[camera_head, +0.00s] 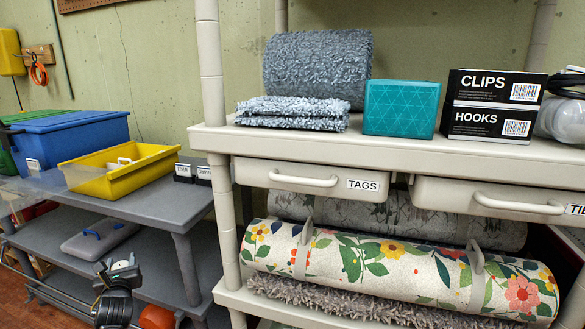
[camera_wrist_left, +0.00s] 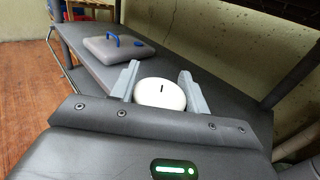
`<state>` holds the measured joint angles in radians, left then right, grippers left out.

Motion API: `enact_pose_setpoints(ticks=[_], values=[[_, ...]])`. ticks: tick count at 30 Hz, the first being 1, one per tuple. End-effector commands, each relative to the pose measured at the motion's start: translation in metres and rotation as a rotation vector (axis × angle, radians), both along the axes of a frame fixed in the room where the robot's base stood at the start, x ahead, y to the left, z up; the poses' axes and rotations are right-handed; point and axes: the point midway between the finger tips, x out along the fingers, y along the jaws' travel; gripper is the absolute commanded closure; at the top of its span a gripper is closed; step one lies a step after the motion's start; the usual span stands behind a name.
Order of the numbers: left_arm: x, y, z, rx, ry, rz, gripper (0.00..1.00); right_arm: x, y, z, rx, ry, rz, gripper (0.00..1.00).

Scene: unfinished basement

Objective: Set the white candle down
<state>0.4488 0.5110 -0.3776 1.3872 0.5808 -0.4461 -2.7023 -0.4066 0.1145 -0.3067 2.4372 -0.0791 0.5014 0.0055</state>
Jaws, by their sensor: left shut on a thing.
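In the head view my left gripper (camera_head: 120,270) is low at the left, in front of the grey lower shelf (camera_head: 62,236). The candle is hard to make out there. I cannot tell whether its base touches the shelf. My right gripper is not in view.
A flat grey case with a blue handle (camera_head: 100,240) lies on the lower shelf, beyond the gripper. A yellow bin (camera_head: 120,172) and a blue box (camera_head: 75,138) stand on the upper shelf. A post (camera_head: 187,268) stands right of the gripper. The shelf around the case looks clear.

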Motion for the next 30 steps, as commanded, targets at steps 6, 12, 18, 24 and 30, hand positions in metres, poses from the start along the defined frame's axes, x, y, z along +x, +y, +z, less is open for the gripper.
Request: enact_pose_setpoints(ticks=[6, 12, 18, 24, 30], values=[[0.004, -0.037, 0.033, 0.001, -0.005, -0.118, 0.79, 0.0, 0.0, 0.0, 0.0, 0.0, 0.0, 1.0], [-0.008, -0.085, 0.064, 0.003, -0.003, -0.277, 0.79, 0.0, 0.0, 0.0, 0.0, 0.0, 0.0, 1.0], [-0.057, -0.16, 0.099, 0.006, -0.002, -0.52, 0.79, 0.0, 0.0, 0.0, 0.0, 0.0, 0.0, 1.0], [-0.134, -0.229, 0.117, 0.003, 0.002, -0.753, 0.79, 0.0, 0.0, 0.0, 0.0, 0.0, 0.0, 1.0], [-0.191, -0.266, 0.122, -0.002, 0.001, -0.885, 0.79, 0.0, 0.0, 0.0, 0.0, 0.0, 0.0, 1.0]])
